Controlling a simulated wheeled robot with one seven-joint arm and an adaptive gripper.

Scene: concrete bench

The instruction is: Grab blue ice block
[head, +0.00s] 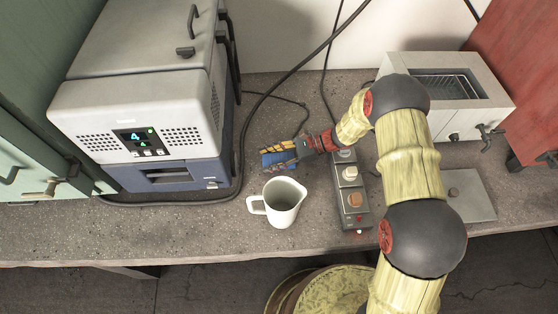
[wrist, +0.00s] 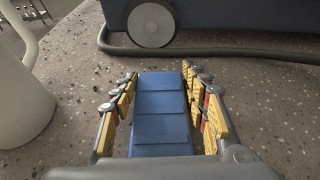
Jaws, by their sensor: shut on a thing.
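The blue ice block (wrist: 161,112) is a blue slab with ridges across its top. In the wrist view it lies between the two yellow-padded fingers of my gripper (wrist: 163,100), which is shut on it. In the head view my gripper (head: 282,154) reaches left over the bench, behind the white pitcher, and the blue block (head: 271,160) shows partly at its fingertips. The fingers hide part of the block there. I cannot tell whether the block touches the bench.
A white pitcher (head: 283,203) stands close in front of my gripper. A grey-and-blue machine (head: 140,120) stands to the left, with a cable along its base. A switch box (head: 351,195) and a metal basin unit (head: 446,95) are to the right. Bare bench shows left of the pitcher.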

